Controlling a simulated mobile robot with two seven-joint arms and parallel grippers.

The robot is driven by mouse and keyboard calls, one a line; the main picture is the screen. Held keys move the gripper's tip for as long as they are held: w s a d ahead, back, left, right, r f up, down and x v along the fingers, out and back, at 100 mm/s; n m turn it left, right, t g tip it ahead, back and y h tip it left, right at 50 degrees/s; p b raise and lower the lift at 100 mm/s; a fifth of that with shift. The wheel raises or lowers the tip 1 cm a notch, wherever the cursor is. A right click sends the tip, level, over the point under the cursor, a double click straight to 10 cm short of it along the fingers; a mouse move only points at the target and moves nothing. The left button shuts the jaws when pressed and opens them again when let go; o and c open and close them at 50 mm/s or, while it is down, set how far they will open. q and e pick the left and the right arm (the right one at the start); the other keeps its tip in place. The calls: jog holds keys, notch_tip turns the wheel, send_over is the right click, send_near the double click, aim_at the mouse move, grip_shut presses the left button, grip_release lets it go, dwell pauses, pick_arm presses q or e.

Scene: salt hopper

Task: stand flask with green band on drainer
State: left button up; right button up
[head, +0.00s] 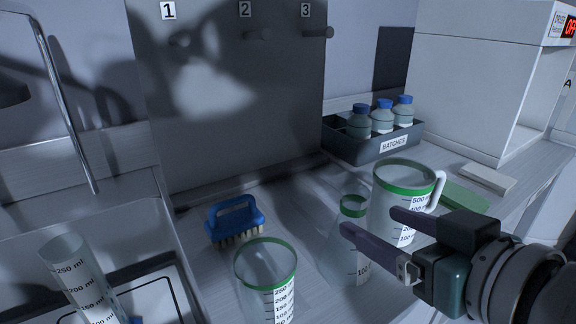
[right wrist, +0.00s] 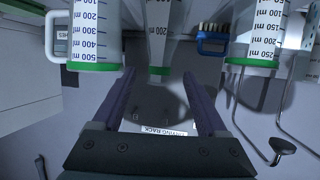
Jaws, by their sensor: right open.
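The conical flask with a green band (head: 338,262) stands upright on the counter, clear glass, the band around its neck. In the right wrist view the flask (right wrist: 159,38) appears upside down between and beyond the finger tips. My right gripper (head: 370,222) is open and empty, its fingers close to the flask's neck; I cannot tell whether they touch it. The drainer is the grey upright panel (head: 235,110) at the back, with bare pegs numbered 1, 2 and 3. A "DRYING RACK" label (right wrist: 160,129) shows in the right wrist view. My left gripper is not in view.
A green-rimmed jug (head: 385,200) stands close right of the flask. A green-rimmed beaker (head: 262,265) is to its left, with a blue brush (head: 235,215) behind. A batches tray (head: 360,151) holds blue-capped bottles.

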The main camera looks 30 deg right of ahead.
jog(key=s+a+f+n+g, duration=0.1)
jog(key=s+a+f+g, duration=0.1)
jog(key=s+g, duration=0.3)
jog(key=s+a+f+n+g+y, duration=0.1)
jog(key=s+a+f+n+g, duration=0.1)
jog(key=s, duration=0.7)
jog(key=a+f+g, duration=0.1)
jog(key=a+g, duration=0.1)
jog(key=g, duration=0.1)
jog(key=shift+f+y, duration=0.3)
